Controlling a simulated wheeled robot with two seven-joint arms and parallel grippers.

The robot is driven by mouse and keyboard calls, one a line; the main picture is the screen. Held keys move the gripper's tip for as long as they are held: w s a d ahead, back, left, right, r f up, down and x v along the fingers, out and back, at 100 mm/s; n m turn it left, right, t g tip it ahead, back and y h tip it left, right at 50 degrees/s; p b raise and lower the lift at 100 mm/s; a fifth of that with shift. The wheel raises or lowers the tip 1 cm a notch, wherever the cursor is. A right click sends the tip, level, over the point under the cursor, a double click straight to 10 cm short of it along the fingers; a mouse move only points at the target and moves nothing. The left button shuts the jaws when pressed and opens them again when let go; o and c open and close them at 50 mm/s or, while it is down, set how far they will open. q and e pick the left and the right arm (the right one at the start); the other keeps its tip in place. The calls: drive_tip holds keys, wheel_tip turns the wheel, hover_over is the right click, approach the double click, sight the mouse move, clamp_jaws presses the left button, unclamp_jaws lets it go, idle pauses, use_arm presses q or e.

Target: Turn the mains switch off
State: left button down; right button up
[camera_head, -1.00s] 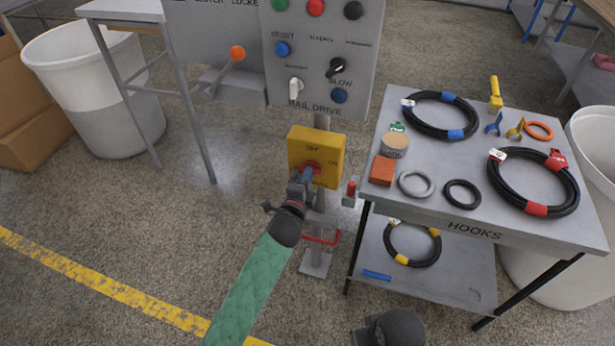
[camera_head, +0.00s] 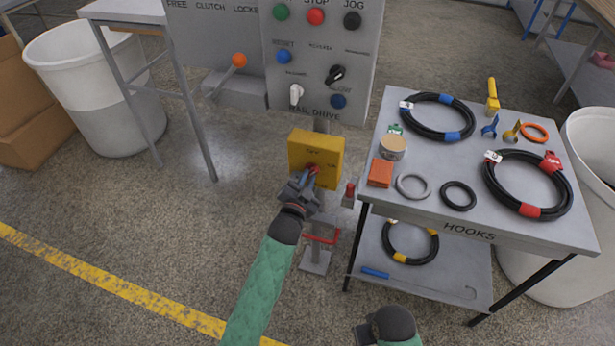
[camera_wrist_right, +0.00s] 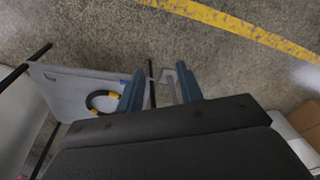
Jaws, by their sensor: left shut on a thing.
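The mains switch is a yellow box (camera_head: 329,150) on a grey post below the control panel. Its red handle (camera_head: 314,168) is at the middle of the front face, partly hidden by my fingers. My left gripper (camera_head: 309,177) comes up from below and is shut on the red handle. The lettering on the box is too small and covered to read surely, so I cannot tell the handle's setting. My right gripper (camera_wrist_right: 160,90) is open and empty in the right wrist view, with its blue fingers apart over the floor.
The grey control panel (camera_head: 302,60) stands behind the box. A small red-topped part (camera_head: 349,190) is just right of it. The hooks table (camera_head: 425,207) with coiled hoses stands to the right, with a lower shelf (camera_head: 455,275). Open floor lies to the left.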

use_arm(q)
drive_tip(key=n+p, duration=0.1)
drive_tip(key=n, duration=0.4)
drive_tip(key=shift+p, duration=0.3)
drive_tip(key=shift+n+p, duration=0.3)
drive_tip(key=shift+n, duration=0.8)
use_arm(e)
wheel_tip(320, 180, down, 10)
drive_tip(key=shift+w+f, duration=0.15)
drive_tip(key=shift+f, duration=0.1)
drive_tip(key=shift+d, duration=0.1)
use_arm(q)
drive_tip(key=c, duration=1.4)
unclamp_jaws()
drive_tip(key=shift+c, duration=0.2)
use_arm(e)
drive_tip(key=shift+r, duration=0.1)
